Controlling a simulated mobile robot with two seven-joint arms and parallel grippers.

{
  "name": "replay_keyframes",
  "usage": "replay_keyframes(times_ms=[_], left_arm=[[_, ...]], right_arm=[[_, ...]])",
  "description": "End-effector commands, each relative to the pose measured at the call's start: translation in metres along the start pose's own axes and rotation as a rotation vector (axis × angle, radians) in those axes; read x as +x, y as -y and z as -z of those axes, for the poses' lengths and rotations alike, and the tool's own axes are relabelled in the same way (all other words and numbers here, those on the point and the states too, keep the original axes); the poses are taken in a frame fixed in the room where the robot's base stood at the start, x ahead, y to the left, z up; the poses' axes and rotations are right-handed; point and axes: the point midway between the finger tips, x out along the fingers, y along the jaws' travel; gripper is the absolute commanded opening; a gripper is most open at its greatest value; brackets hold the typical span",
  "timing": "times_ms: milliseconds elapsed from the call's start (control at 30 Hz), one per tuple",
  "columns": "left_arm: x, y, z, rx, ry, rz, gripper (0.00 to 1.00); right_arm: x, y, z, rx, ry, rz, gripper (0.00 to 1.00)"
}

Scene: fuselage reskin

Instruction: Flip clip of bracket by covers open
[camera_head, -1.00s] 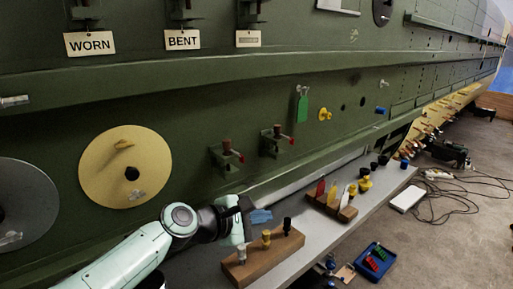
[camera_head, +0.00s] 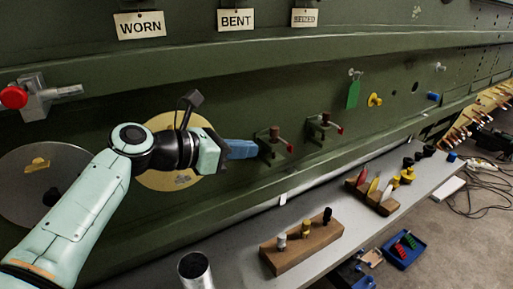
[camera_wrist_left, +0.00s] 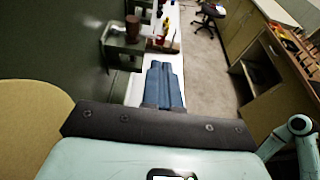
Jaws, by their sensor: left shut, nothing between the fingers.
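Two green clip brackets stick out of the green fuselage wall, each with a dark red-brown knob and a red-tipped lever. The bracket nearer the covers (camera_head: 273,143) is just right of my left gripper (camera_head: 240,150); the other bracket (camera_head: 322,130) is further right. The round covers are a yellow disc (camera_head: 178,179), partly behind my left arm, and a grey disc (camera_head: 25,185) at far left. My left gripper's blue fingers are together and empty. In the left wrist view the fingers (camera_wrist_left: 164,88) point forward, with the nearer bracket (camera_wrist_left: 122,46) ahead and left. My right gripper is not visible.
A grey bench (camera_head: 235,248) runs below the wall. It carries a wooden block with pegs (camera_head: 300,246), a rack of coloured tools (camera_head: 373,194) and a metal cylinder (camera_head: 195,270). WORN (camera_head: 139,25) and BENT (camera_head: 235,20) tags hang above. A blue tray (camera_head: 404,250) sits lower right.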

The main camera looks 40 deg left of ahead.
Motion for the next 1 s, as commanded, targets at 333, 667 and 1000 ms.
replay_keyframes(times_ms=[333, 667, 1000], left_arm=[[0.063, 0.0, 0.001, 0.0, -0.001, 0.002, 0.0], [0.086, 0.0, 0.0, 0.001, 0.001, 0.0, 0.0], [0.087, 0.001, -0.001, 0.001, 0.001, -0.001, 0.0]], right_arm=[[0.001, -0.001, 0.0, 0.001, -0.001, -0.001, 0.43], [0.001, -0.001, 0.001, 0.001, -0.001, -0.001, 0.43], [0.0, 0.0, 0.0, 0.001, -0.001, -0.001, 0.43]])
